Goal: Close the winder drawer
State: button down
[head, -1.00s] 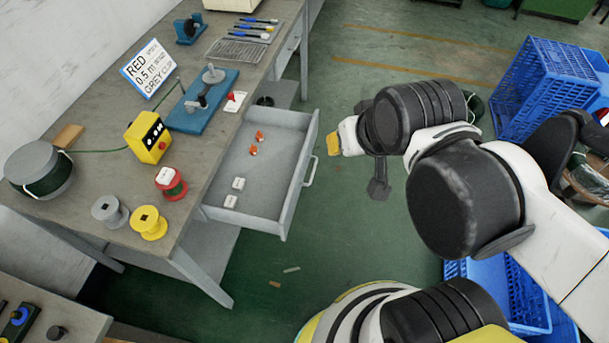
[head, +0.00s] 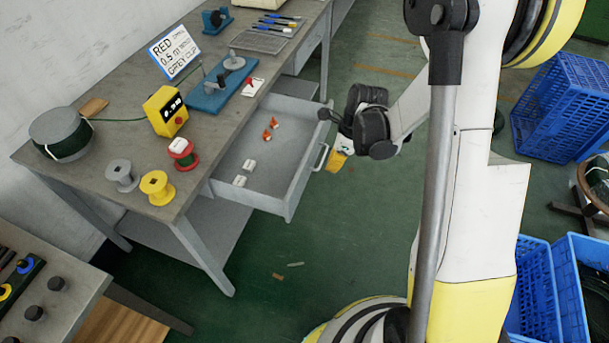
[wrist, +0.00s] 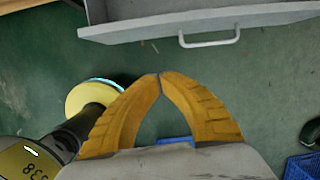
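The winder drawer (head: 262,190) is a grey tray pulled out from under the workbench, with orange and white small parts inside. Its front panel (head: 308,172) carries a pale bar handle (head: 321,158). In the wrist view the drawer front (wrist: 180,24) and its handle (wrist: 209,37) are at the top. My gripper (head: 334,162) is beside the drawer front, close to the handle in the head view. In the wrist view my gripper's yellow fingertips (wrist: 160,76) meet with nothing between them, apart from the handle.
The workbench (head: 98,148) bears a yellow winder box (head: 165,111), a blue winding stand (head: 215,92), spools and a sign (head: 173,50). Blue crates (head: 558,110) stand at right. The green floor (head: 330,225) in front of the drawer is mostly clear.

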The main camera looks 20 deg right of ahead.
jog(key=w+a+f+b, duration=0.2)
jog(key=f+b, duration=0.1)
jog(key=f, duration=0.2)
jog(key=w+a+f+b, duration=0.1)
jog(key=a+f+b, duration=0.2)
jog(key=f, duration=0.3)
jog(key=shift+w+m, duration=0.35)
jog(key=shift+m, duration=0.05)
jog(key=shift+a, duration=0.1)
